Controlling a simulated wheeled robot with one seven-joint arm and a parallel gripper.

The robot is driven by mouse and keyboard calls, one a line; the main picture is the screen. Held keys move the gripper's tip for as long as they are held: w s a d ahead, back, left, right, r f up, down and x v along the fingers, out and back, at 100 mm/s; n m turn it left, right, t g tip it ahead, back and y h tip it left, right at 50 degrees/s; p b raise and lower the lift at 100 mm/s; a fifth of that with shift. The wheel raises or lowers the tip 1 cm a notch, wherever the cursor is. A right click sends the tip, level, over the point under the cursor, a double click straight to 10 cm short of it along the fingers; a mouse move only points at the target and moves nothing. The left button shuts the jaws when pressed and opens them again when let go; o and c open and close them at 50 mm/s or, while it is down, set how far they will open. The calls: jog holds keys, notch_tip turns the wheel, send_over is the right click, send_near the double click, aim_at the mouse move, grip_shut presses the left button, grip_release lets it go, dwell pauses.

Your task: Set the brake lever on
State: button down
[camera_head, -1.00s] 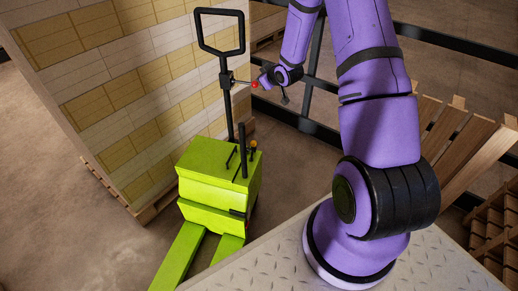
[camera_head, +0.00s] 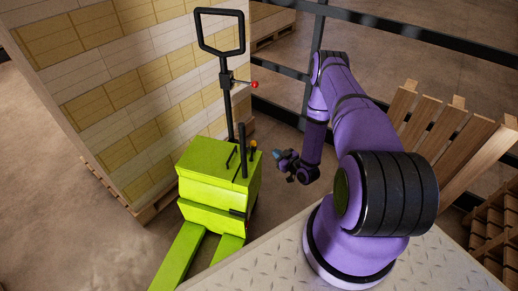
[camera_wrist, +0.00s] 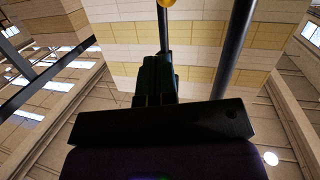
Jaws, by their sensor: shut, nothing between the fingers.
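The yellow-green pallet truck (camera_head: 215,190) stands left of my arm, with a black handle (camera_head: 221,30) rising from it. A short lever with a red knob (camera_head: 254,85) sticks out to the right of the handle shaft. Another short lever with an orange knob (camera_head: 253,145) stands on top of the truck body; the frames do not label which is the brake lever. My gripper (camera_head: 279,156) is shut and empty, a little right of the orange knob and apart from it. In the wrist view my gripper (camera_wrist: 157,65) points toward a yellow-orange knob (camera_wrist: 166,3) at the top edge.
A tall stack of white and yellow reams (camera_head: 120,85) stands behind the truck. Black rails (camera_head: 400,45) run across the back. A wooden pallet (camera_head: 450,130) leans at the right. A black upright post (camera_head: 242,150) stands close left of the orange knob.

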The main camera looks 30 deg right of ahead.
aim_at(253, 145)
jog(key=s+a+f, duration=0.1)
jog(key=s+f, duration=0.2)
jog(key=r+x, duration=0.1)
jog(key=x, duration=1.2)
jog(key=shift+w+m+t, duration=0.4)
jog(key=shift+w, duration=0.1)
jog(key=shift+w+a+r+n+g+h, duration=0.35)
jog(key=shift+w+a+n+g, duration=0.2)
jog(key=shift+w+a, duration=0.2)
